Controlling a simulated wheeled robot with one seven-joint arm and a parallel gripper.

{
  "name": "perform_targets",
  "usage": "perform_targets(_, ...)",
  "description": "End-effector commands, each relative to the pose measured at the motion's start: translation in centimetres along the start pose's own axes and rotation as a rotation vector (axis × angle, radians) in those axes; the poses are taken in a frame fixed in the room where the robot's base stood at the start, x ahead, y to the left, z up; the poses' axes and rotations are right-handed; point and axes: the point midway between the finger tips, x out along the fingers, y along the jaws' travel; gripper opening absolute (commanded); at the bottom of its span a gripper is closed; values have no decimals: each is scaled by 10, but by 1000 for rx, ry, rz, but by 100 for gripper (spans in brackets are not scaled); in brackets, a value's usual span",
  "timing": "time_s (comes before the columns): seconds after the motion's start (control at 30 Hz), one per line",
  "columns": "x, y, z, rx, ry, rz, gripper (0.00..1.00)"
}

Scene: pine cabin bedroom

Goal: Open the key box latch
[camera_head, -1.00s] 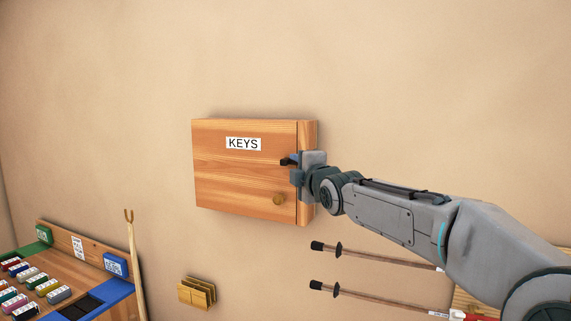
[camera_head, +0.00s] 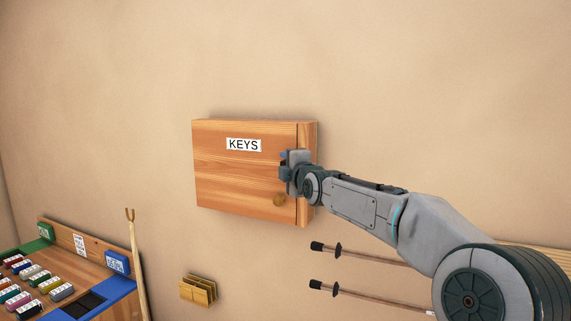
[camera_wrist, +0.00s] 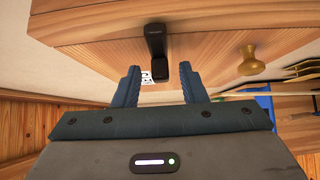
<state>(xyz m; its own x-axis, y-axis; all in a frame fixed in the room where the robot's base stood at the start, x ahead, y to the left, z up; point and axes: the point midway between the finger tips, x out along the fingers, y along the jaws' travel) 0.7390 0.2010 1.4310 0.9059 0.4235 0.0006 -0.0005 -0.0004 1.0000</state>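The wooden key box (camera_head: 235,180) with a KEYS label (camera_head: 243,145) hangs on the wall, and its door looks shut. In the wrist view its black latch (camera_wrist: 155,42) stands out from the wood, and its lower end shows between my fingertips. A round brass knob (camera_head: 279,200) sits on the door; it also shows in the wrist view (camera_wrist: 251,62). My gripper (camera_wrist: 158,68) is open, with a finger on either side of the latch in the picture. I see no clear contact. In the head view my gripper (camera_head: 285,166) covers the latch.
A slanted rack (camera_head: 40,260) with several coloured items stands at lower left, with a wooden stick (camera_head: 133,250) beside it. Two poles (camera_head: 350,250) lie below my arm. The wall around the box's top and left is clear.

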Motion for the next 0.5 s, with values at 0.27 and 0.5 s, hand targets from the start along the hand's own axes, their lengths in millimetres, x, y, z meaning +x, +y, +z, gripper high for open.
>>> perform_targets(0.27, 3, -1, 0, 0, 0, -1, 38)
perform_targets(0.5, 2, -1, 0, 0, 0, -1, 0)
